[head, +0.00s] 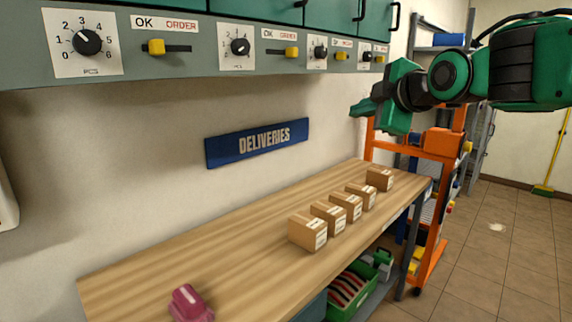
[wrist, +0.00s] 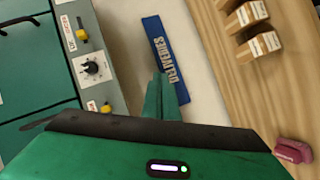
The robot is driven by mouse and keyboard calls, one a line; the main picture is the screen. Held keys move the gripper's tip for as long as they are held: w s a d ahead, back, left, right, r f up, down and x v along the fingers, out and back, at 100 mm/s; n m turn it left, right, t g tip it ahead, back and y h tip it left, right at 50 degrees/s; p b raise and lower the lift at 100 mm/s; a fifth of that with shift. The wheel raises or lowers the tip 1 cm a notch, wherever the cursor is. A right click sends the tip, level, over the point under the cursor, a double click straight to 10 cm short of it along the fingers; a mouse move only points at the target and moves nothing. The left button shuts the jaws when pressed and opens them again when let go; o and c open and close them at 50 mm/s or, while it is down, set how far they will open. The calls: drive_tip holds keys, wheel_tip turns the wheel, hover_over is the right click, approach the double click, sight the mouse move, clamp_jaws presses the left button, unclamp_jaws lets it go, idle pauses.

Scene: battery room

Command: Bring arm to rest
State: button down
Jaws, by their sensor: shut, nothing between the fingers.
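My arm reaches in from the upper right in the head view, a green and black arm held in the air above the bench's far end. My gripper (head: 362,107) is at its end, pointing left toward the wall, clear of the bench and boxes. In the wrist view my gripper (wrist: 162,82) shows its green fingers together, with nothing between them, in front of the wall and the blue DELIVERIES sign (wrist: 166,58).
A wooden bench (head: 190,262) carries several small cardboard boxes (head: 307,232) in a row and a magenta object (head: 190,303). A panel with dials (head: 87,42) and yellow sliders overhangs it. An orange frame (head: 440,145) stands behind. The floor at right is open.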

drive_tip(key=s+d+f+m+g+h, duration=0.25)
drive_tip(key=s+d+f+m, duration=0.35)
drive_tip(key=d+f, duration=0.3)
drive_tip(key=s+d+f+m+g+h, duration=0.25)
drive_tip(key=s+d+f+m, duration=0.25)
drive_tip(key=d+f, duration=0.45)
drive_tip(key=s+d+f+m+g, duration=0.2)
drive_tip(key=s+f+m+g, duration=0.1)
drive_tip(key=s, duration=0.5)
drive_tip(key=s+d+f+m+g, duration=0.1)
drive_tip(key=s+f+m+g, duration=0.1)
drive_tip(key=s+f+m, duration=0.3)
drive_tip(key=s+d+f+m+g, duration=0.2)
drive_tip(key=s+f, duration=0.4)
drive_tip(key=s, duration=0.6)
drive_tip(key=m+g, duration=0.1)
drive_tip(key=m, duration=0.1)
drive_tip(key=shift+d+f+m+g+y, duration=0.2)
drive_tip(key=shift+d+m+g+y, duration=0.1)
drive_tip(key=shift+m+y, duration=0.1)
drive_tip(key=shift+s, duration=0.1)
